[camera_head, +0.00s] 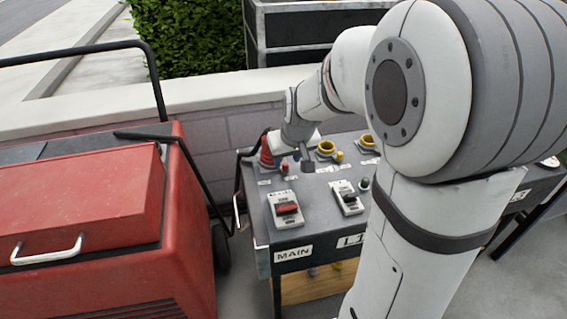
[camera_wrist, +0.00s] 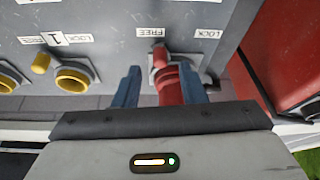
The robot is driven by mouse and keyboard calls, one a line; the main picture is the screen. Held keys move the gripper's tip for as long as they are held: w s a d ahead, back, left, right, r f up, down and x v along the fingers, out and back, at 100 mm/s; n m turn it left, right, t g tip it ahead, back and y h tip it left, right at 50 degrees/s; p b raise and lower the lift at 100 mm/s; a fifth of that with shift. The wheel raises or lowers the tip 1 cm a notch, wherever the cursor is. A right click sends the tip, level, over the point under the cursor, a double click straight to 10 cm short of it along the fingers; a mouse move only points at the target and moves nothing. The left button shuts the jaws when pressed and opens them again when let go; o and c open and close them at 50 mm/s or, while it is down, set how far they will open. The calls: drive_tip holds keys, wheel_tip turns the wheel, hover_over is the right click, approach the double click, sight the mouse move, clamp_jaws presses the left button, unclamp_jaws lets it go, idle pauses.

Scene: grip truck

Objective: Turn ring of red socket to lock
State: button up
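The red socket (camera_wrist: 170,84) sits on the grey panel at the upper middle of the wrist view, with a red ring and a small red knob (camera_wrist: 159,56) on its upper left. The knob is near the FREE label (camera_wrist: 150,32); the LOCK label (camera_wrist: 208,34) is to its right. In the head view the red socket (camera_head: 266,152) is at the panel's far left corner, partly behind my gripper (camera_head: 288,150). My gripper's two blue-grey fingers (camera_wrist: 159,74) are apart, one each side of the red socket. A gap shows on the left; contact on the right is unclear.
Yellow sockets (camera_wrist: 76,78) stand beside the red one, also on the panel (camera_head: 315,205). Switches (camera_head: 287,208) sit nearer the front. A red machine (camera_head: 90,210) with a black handle stands close at left. A low wall (camera_head: 215,100) runs behind.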

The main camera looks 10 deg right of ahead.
sight(284, 167)
drive_tip(key=shift+x, duration=1.3)
